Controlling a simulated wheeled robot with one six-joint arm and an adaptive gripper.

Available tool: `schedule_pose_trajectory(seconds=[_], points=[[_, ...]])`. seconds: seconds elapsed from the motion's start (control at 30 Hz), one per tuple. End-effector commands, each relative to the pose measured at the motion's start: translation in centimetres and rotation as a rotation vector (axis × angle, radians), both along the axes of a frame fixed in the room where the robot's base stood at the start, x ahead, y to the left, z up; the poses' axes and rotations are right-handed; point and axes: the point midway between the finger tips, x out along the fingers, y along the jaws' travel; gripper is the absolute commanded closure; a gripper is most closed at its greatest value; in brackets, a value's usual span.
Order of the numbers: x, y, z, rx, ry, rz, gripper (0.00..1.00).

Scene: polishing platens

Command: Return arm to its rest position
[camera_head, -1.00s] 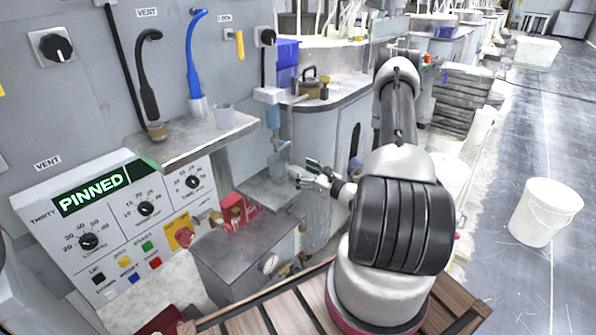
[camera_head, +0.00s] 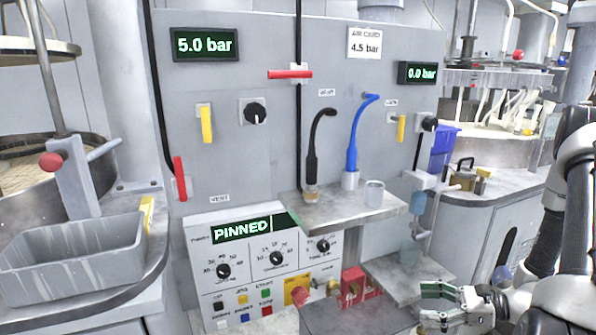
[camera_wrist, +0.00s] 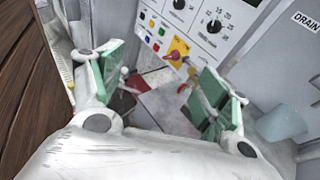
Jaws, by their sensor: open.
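My gripper (camera_head: 440,306) is at the lower right of the head view, in front of the lower grey shelf, with my arm along the right edge. In the wrist view its two green-padded fingers (camera_wrist: 162,92) stand wide apart. Nothing is between the pads; the control panel and a grey surface show beyond them. A translucent cup (camera_head: 425,270) stands on the lower shelf (camera_head: 385,268) just behind the gripper; a translucent cup also shows right of the fingers in the wrist view (camera_wrist: 282,122). Whether the gripper touches the shelf cannot be told.
The control panel (camera_head: 250,243) reads PINNED. Above it an upper shelf (camera_head: 335,208) carries a clear cup (camera_head: 374,193) and black and blue hoses. A red box (camera_head: 355,287) sits below the shelf. A grey bin (camera_head: 70,255) is at left. A wooden surface (camera_wrist: 35,80) lies left in the wrist view.

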Motion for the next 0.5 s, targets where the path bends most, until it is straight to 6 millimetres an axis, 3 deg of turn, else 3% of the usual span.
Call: schedule_pose_trajectory(seconds=[0.13, 0.3, 0.5], points=[[-4.7, 0.2, 4.0, -0.174, -0.069, 0.308, 0.24], [-9.2, -1.5, 7.9, -0.418, -0.175, 0.65, 0.24], [-11.9, -4.6, 12.6, -0.72, -0.324, 0.981, 0.24]])
